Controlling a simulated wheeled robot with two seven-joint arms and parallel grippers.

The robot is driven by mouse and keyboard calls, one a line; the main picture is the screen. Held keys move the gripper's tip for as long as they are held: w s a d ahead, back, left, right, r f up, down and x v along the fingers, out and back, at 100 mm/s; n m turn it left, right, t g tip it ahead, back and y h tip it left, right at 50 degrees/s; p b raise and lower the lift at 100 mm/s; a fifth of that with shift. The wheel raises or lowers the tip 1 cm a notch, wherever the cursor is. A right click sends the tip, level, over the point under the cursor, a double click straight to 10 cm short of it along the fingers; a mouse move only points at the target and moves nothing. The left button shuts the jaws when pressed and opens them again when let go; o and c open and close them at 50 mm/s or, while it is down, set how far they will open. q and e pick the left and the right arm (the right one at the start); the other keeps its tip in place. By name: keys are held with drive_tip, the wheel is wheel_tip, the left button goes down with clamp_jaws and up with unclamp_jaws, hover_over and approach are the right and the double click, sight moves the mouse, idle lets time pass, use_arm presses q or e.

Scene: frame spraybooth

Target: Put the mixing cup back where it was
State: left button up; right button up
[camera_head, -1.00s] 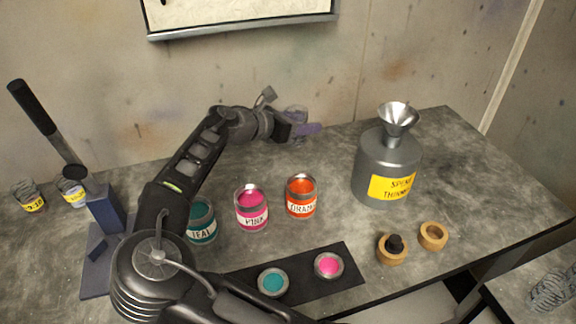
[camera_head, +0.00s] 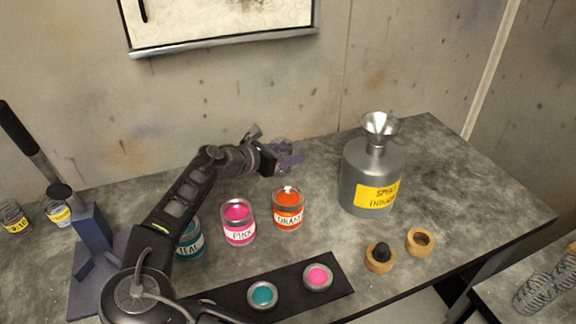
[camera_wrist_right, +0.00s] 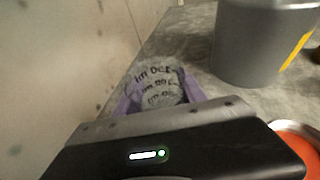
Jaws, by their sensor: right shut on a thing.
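The mixing cup (camera_wrist_right: 158,85) is a translucent grey cup with dark printed markings. In the right wrist view it sits between the purple fingers of my right gripper (camera_wrist_right: 160,98), which is shut on it. In the head view my right gripper (camera_head: 288,160) is over the back of the bench, behind the orange paint can. The cup (camera_head: 280,146) shows there only as a faint, blurred shape at the fingers. I cannot tell whether its base touches the bench. My left gripper is not in view.
A grey thinner can (camera_head: 360,165) with a funnel (camera_head: 380,124) stands to the right. Orange (camera_head: 288,212), pink (camera_head: 238,225) and teal (camera_head: 190,243) cans stand in front. A lever device (camera_head: 92,228) is at left. The bench between gripper and thinner can is clear.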

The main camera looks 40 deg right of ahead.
drive_tip(key=shift+f, duration=2.05)
drive_tip(key=o, duration=1.5)
drive_tip(key=shift+f, duration=0.15)
drive_tip(key=b+v, duration=0.1)
drive_tip(key=v, duration=1.1)
